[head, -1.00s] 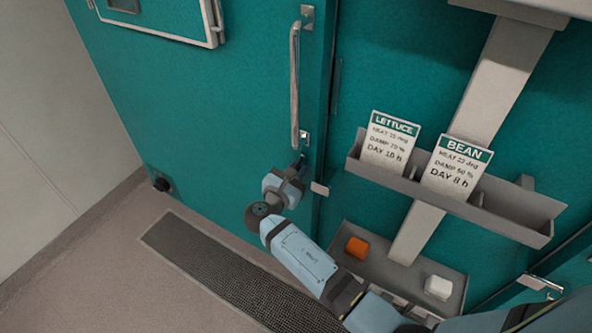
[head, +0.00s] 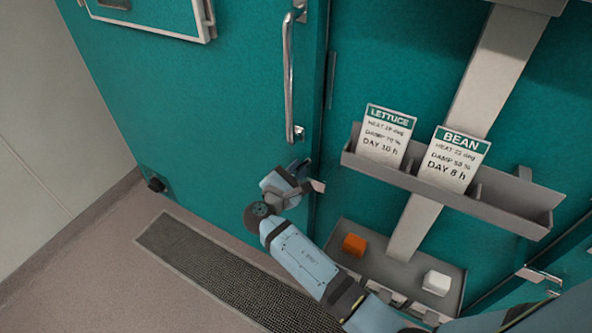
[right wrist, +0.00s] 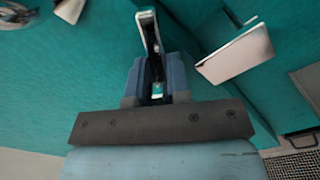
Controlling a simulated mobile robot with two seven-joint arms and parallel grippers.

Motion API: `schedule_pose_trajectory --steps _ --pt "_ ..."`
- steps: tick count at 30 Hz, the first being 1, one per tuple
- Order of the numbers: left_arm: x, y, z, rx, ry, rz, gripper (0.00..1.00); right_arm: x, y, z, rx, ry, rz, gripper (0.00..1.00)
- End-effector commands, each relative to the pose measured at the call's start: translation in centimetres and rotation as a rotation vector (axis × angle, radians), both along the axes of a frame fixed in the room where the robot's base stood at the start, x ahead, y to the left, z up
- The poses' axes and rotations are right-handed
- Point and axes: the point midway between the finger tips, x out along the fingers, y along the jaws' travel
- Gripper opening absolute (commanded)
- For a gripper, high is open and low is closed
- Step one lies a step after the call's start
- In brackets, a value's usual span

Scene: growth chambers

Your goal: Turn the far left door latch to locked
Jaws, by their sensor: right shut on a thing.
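The far left door (head: 220,110) is teal, with a long metal handle (head: 288,80) near its right edge. My right gripper (head: 301,168) is at the door's edge just below the handle. In the right wrist view, the fingers of my right gripper (right wrist: 155,75) are shut on a thin metal lever, the door latch (right wrist: 150,32), which stands out between them. In the head view the gripper mostly hides the latch. A pale metal plate (head: 317,186) sits beside the gripper on the right; it also shows in the right wrist view (right wrist: 236,54). My left gripper is not in view.
A grey rack with a lettuce card (head: 385,135) and a bean card (head: 452,160) hangs on the right. Below it a grey tray (head: 395,272) holds an orange block (head: 355,245) and a white block (head: 437,282). Another latch (head: 538,275) is at lower right.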

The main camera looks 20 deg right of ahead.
Motion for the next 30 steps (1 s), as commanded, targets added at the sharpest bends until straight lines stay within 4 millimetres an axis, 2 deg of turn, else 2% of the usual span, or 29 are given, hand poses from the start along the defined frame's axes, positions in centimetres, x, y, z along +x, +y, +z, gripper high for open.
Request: schedule_pose_trajectory --steps 1,8,9,12,30 --pt "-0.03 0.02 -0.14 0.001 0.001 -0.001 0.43 -0.12 0.16 -0.61 0.003 0.011 0.005 0.00" --pt "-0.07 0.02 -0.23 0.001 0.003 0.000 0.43 -0.10 0.19 -0.62 0.003 0.011 0.006 0.00" --pt "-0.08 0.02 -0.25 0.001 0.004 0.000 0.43 -0.11 0.19 -0.61 0.001 0.011 0.006 0.26" --pt "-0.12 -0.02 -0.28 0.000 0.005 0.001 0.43 -0.10 0.15 -0.52 0.003 0.010 0.004 0.44" --pt "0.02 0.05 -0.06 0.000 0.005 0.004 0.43 -0.08 -0.16 -0.22 -0.013 0.022 -0.004 0.44"
